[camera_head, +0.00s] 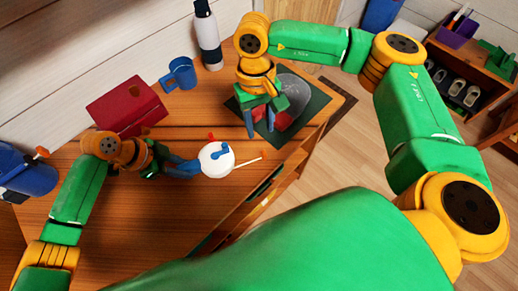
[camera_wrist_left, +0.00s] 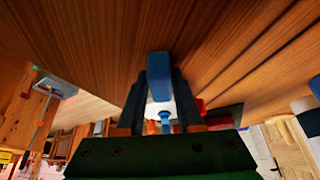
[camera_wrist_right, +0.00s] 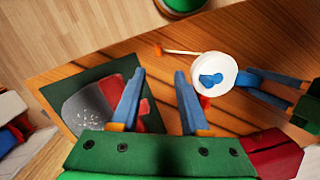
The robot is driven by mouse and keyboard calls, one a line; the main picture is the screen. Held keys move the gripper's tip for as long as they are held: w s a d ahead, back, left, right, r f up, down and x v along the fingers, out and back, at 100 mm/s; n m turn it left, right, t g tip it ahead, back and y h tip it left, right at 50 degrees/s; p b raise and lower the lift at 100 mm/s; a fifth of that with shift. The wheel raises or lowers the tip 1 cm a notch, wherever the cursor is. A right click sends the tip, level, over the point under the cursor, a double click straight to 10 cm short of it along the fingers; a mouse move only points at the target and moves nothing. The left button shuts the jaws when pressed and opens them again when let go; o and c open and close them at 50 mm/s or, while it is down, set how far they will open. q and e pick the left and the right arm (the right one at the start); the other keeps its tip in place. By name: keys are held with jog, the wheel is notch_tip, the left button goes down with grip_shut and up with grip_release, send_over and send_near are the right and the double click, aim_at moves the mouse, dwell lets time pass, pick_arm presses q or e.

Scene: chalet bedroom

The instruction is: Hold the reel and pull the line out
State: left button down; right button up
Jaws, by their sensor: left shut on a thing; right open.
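The reel (camera_head: 216,159) is a white round disc with a blue crank on its face, held over the wooden table. My left gripper (camera_head: 192,168) is shut on it from the left; in the left wrist view a blue part of the reel (camera_wrist_left: 159,66) sits between the fingers. A pale line (camera_head: 248,161) sticks out from the reel's right side and ends in an orange tip. My right gripper (camera_head: 260,120) is open and empty, above and right of the reel. The right wrist view shows the reel (camera_wrist_right: 214,74) and line (camera_wrist_right: 182,52) beyond its open fingers (camera_wrist_right: 159,74).
A dark mat (camera_head: 318,99) with a grey round piece and a red piece lies under my right gripper. A red box (camera_head: 127,105), a blue mug (camera_head: 180,74) and a white-and-black bottle (camera_head: 208,36) stand behind. The table's front edge is close to the line.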

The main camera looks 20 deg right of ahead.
aim_at(263, 152)
jog(key=f, duration=0.3)
jog(key=s+f, duration=0.1)
jog(key=f, duration=0.5)
jog(key=shift+s+f, duration=0.35)
jog(key=shift+s, duration=0.05)
jog(key=shift+d, duration=0.1)
grip_shut()
